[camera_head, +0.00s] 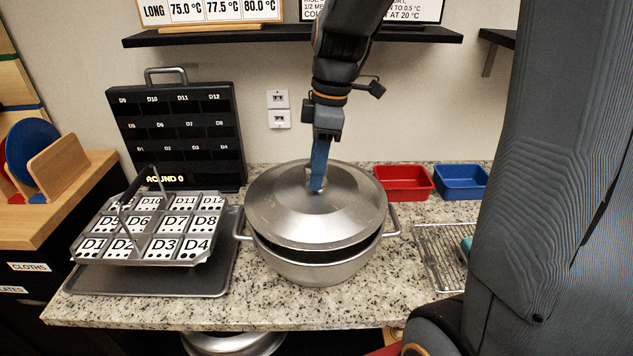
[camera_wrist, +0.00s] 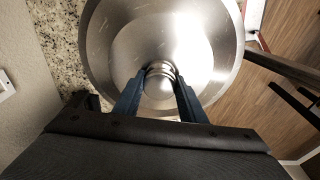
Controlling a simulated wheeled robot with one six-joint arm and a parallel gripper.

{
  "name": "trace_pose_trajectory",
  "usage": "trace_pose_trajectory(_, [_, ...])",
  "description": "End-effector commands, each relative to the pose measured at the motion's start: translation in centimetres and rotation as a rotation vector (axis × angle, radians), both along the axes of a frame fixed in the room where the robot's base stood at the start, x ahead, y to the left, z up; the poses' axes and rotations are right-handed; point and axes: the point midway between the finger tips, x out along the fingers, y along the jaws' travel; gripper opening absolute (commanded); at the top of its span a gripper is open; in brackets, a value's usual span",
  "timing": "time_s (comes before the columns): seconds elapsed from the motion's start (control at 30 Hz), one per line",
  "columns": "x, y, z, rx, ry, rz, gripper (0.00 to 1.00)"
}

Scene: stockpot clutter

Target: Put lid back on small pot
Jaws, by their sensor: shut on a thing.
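The lid (camera_head: 285,217) is a round, shiny metal disc with a knob in the middle. It is over the silver pot (camera_head: 318,270), which has two side handles and stands on the counter. The lid is tilted, with a dark gap showing between its front rim and the pot. My gripper (camera_head: 317,186) comes down from above and is shut on the lid's knob. In the wrist view the two blue fingers (camera_wrist: 160,90) are on either side of the knob, and the lid (camera_wrist: 112,45) fills the middle. The back of the pot's rim is hidden under the lid.
Left of the pot is a rack of numbered cards (camera_head: 93,246) on a dark tray (camera_head: 140,286). A black board (camera_head: 195,165) stands behind it. Red (camera_head: 404,195) and blue (camera_head: 461,193) bins and a wire rack (camera_head: 432,240) are to the right.

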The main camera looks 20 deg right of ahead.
Motion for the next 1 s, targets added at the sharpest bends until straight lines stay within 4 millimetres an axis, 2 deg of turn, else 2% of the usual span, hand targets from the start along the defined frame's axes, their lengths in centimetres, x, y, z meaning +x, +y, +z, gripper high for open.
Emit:
trace_pose_trajectory(0.3, [-0.1,-0.1,-3.5,-0.001,0.002,-0.002,0.00])
trace_pose_trajectory(0.67, [0.0,-0.1,-4.0,-0.001,-0.002,-0.002,0.00])
trace_pose_trajectory(0.7, [0.0,-0.1,-4.1,0.000,-0.001,-0.002,0.39])
trace_pose_trajectory(0.8, [0.0,-0.1,-4.0,0.000,-0.001,-0.002,0.56])
trace_pose_trajectory(1.0, [0.0,-0.1,-4.0,0.000,-0.001,-0.001,0.56])
